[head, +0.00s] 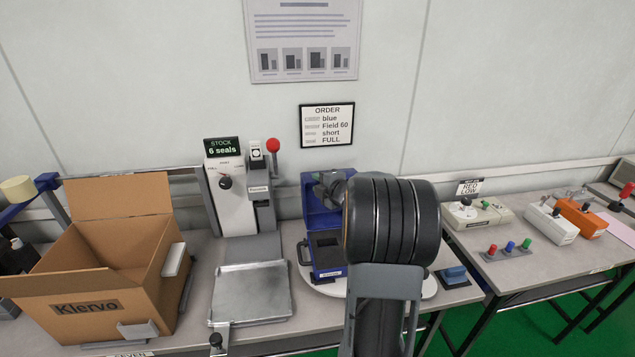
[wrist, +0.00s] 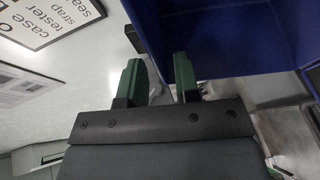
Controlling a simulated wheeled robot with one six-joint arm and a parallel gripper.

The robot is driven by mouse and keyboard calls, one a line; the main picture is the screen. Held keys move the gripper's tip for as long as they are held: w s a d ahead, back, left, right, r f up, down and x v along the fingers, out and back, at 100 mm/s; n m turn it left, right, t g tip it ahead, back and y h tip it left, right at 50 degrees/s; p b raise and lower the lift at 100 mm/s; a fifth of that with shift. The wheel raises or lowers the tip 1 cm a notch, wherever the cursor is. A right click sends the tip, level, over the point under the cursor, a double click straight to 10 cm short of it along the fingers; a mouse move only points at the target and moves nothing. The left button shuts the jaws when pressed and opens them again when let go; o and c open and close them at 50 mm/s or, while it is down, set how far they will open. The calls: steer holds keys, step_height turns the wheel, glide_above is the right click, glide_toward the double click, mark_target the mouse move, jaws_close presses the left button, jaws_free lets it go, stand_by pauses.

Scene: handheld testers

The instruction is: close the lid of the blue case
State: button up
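The blue case (head: 331,275) stands on a round white turntable (head: 427,288) on the bench, with a dark device lying in it. Its blue lid (head: 317,217) stands up at the back, open. My gripper (head: 327,187) is at the upper part of the lid in the head view, and my arm hides the right side of the case. In the wrist view the two green fingers of my gripper (wrist: 159,73) are apart with nothing seen between them. The blue lid (wrist: 222,32) is beside and behind the right finger; whether they touch I cannot tell.
An open cardboard box (head: 150,290) stands at the left. A metal tray (head: 252,293) and a white sealing machine (head: 230,198) with a red-knobbed lever are left of the case. A blue block (head: 454,275) lies right of the turntable. Control boxes (head: 478,213) stand on the right bench.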

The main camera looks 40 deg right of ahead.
steer(key=shift+x, duration=0.8)
steer(key=shift+c, duration=0.4)
jaws_close()
